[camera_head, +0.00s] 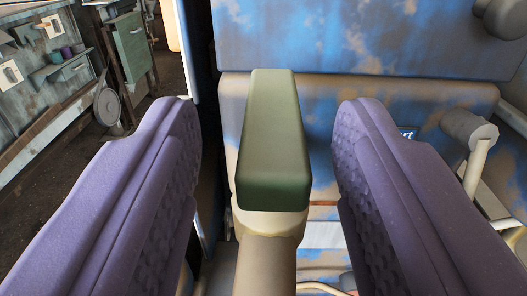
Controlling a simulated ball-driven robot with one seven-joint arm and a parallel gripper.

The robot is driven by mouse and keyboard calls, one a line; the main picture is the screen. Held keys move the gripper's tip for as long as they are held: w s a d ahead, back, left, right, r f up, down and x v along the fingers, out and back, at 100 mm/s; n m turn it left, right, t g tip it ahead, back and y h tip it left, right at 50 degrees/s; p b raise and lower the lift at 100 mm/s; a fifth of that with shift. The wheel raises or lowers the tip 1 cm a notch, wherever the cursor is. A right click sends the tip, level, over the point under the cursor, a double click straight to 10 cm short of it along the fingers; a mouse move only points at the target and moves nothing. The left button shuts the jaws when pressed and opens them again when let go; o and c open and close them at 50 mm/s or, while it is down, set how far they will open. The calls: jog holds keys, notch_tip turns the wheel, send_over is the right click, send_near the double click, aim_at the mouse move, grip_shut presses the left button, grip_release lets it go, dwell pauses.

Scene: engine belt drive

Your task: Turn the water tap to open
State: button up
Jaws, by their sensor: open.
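The water tap shows in the middle of the head view as a green block-shaped handle (271,145) on top of a tan pipe (265,262). The handle's long side runs away from me, toward the blue engine body. My gripper (270,112) is open, with one purple padded finger to the left of the handle and one to the right. There is a clear gap between each finger and the handle. The lower part of the pipe is cut off by the bottom edge of the picture.
A blue, rust-stained engine body (400,40) stands close behind the handle. A grey cylindrical fitting with a pipe (468,132) is at the right, beyond the right finger. At the far left is a workbench (45,80) with small items and a dark floor.

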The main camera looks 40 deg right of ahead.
jog(key=v, duration=0.4)
jog(key=shift+d, duration=0.1)
